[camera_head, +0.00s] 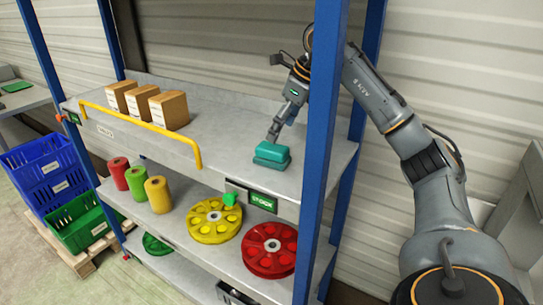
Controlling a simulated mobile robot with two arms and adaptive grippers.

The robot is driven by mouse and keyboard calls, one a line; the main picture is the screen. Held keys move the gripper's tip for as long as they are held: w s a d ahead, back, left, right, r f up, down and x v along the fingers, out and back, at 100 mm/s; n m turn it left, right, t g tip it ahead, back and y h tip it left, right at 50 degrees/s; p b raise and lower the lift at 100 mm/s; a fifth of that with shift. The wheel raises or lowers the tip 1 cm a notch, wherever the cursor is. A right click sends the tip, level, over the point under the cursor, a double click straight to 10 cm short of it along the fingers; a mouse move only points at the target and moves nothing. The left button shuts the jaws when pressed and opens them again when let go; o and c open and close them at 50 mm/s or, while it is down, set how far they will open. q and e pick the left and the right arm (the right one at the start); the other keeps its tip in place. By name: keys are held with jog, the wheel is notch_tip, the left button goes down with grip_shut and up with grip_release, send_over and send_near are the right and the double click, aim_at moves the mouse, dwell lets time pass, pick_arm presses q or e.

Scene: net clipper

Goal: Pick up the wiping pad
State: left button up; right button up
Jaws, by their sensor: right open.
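The wiping pad (272,155) is a teal block lying on the right part of the grey upper shelf (222,150), near its front edge. My right gripper (272,138) comes down from above, just behind the pad, with its fingertips close to the pad's top back side. I cannot tell whether they touch it. The jaws are open and hold nothing. The blue rack post hides part of my right arm. My left gripper is not in view.
Three cardboard boxes (168,109) stand at the upper shelf's left behind a yellow rail (140,125). A blue post (318,150) rises right of the pad. Below are colored rolls (158,194) and yellow (214,220) and red (270,249) wheels. Blue and green crates (82,222) stand left.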

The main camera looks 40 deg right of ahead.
aim_at(270, 146)
jog(key=x, duration=0.3)
jog(key=shift+w+f, duration=0.2)
jog(key=shift+w+a+f+p, duration=0.2)
jog(key=shift+w+f+p, duration=0.1)
jog(key=shift+f, duration=0.2)
jog(key=p+x, duration=0.1)
jog(key=x, duration=0.2)
jog(key=shift+w+f, duration=0.25)
jog(key=shift+f, duration=0.05)
jog(key=shift+w+f, duration=0.15)
jog(key=shift+f, duration=0.1)
jog(key=shift+c, duration=0.7)
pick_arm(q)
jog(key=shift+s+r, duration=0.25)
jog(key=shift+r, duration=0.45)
pick_arm(e)
jog(key=c, duration=1.1)
